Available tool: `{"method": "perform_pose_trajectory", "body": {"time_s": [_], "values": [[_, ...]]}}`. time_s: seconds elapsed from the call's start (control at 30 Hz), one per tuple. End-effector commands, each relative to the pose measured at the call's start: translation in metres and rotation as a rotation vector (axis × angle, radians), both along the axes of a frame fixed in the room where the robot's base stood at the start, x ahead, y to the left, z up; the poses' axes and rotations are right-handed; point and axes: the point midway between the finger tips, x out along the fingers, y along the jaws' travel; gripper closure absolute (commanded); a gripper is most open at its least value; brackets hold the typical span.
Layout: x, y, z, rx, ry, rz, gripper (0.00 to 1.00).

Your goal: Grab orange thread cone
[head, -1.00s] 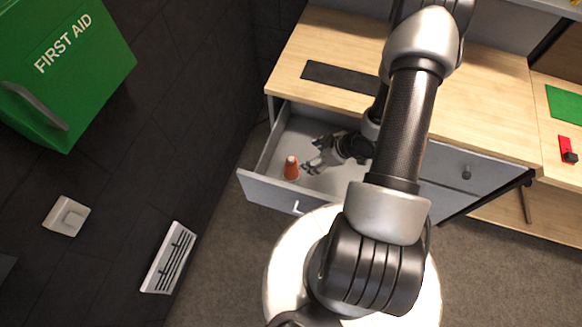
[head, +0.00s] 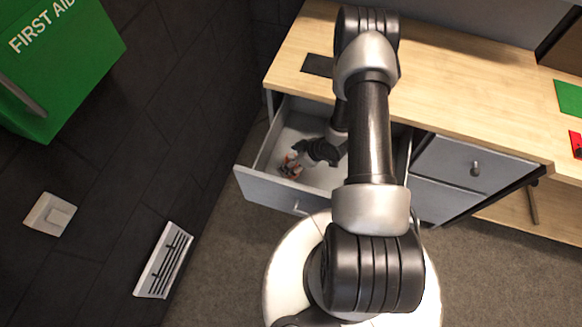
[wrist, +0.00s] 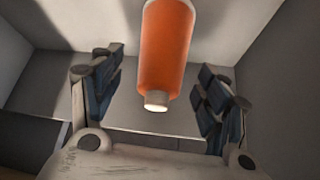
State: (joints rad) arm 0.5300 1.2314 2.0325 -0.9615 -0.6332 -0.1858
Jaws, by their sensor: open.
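The orange thread cone (head: 288,169) is in the open drawer (head: 262,187), near its front left part. In the wrist view the orange cone (wrist: 165,50) with its pale tip is between my two open fingers, a little beyond them. My gripper (head: 293,163) reaches down into the drawer and its fingers partly hide the cone in the head view. In the wrist view my gripper (wrist: 157,95) is open, with dark pads on both sides and a gap to the cone on each side.
The drawer's grey walls stand close around the cone and my gripper. A wooden desk top (head: 450,90) lies above the drawer. A closed drawer (head: 465,165) is to the right. A green first aid box (head: 60,75) hangs on the dark wall at left.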

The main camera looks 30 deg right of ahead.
Motion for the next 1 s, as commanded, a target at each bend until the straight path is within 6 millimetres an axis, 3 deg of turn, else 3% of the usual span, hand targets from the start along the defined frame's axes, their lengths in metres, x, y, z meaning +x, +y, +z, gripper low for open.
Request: {"method": "perform_pose_trajectory", "body": {"time_s": [0.1, 0.3, 1.0], "values": [[0.0053, 0.0036, -0.0103, 0.000, 0.000, 0.001, 0.31], [0.0054, 0.0034, -0.0090, 0.000, 0.000, 0.000, 0.32], [0.0051, 0.0034, -0.0089, 0.000, 0.000, 0.001, 0.79]]}}
